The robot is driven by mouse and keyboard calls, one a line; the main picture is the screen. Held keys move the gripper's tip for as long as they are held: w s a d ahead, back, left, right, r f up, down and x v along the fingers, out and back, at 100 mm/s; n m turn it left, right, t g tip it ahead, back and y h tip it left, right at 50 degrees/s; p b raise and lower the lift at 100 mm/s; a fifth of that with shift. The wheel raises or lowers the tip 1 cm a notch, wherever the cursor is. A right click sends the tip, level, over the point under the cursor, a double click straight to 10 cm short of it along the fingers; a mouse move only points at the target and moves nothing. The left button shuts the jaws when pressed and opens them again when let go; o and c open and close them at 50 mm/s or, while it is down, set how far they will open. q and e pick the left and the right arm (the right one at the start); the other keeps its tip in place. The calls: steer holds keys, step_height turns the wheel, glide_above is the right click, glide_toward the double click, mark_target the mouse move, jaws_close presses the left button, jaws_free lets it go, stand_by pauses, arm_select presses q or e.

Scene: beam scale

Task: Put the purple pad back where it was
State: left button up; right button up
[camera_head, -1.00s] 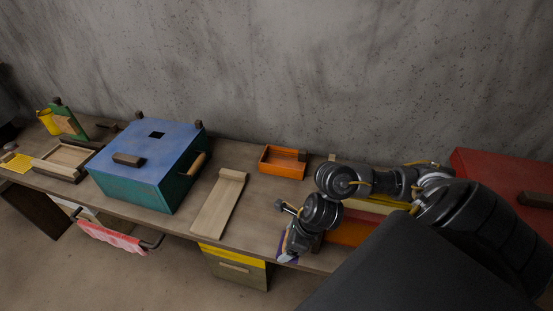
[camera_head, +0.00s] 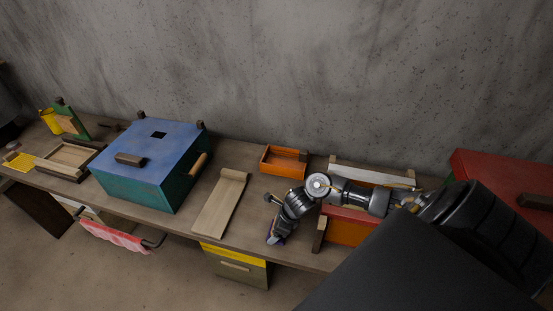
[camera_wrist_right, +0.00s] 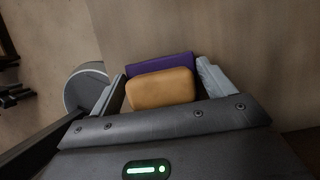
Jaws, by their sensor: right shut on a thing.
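The purple pad (camera_wrist_right: 150,63) shows in the right wrist view between the fingers of my right gripper (camera_wrist_right: 160,72). A tan rounded block (camera_wrist_right: 162,90) sits against its near face, and I cannot tell whether the two are one piece. The fingers stand on either side, shut on the pad. In the head view my right gripper (camera_head: 276,238) points down near the table's front edge, right of the wooden board. Only a sliver of purple shows there, and the gripper hides the rest. My left gripper is not in view.
A pale wooden board (camera_head: 216,205) lies left of the gripper. An orange tray (camera_head: 283,162) stands behind it. An orange-red box (camera_head: 348,232) is close on the right, partly under my arm. A blue-topped teal box (camera_head: 150,165) and a red box (camera_head: 508,190) stand farther out.

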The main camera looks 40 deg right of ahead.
steer(key=shift+f, duration=0.5)
steer(key=shift+f, duration=0.1)
steer(key=shift+w+f, duration=0.1)
steer(key=shift+f, duration=0.05)
steer(key=o, duration=0.8)
steer(key=shift+r, duration=0.2)
steer(key=shift+r, duration=0.2)
steer(key=v, duration=1.1)
steer(key=shift+s+d+r, duration=0.1)
steer(key=shift+s+r, duration=0.15)
steer(key=shift+r, duration=0.05)
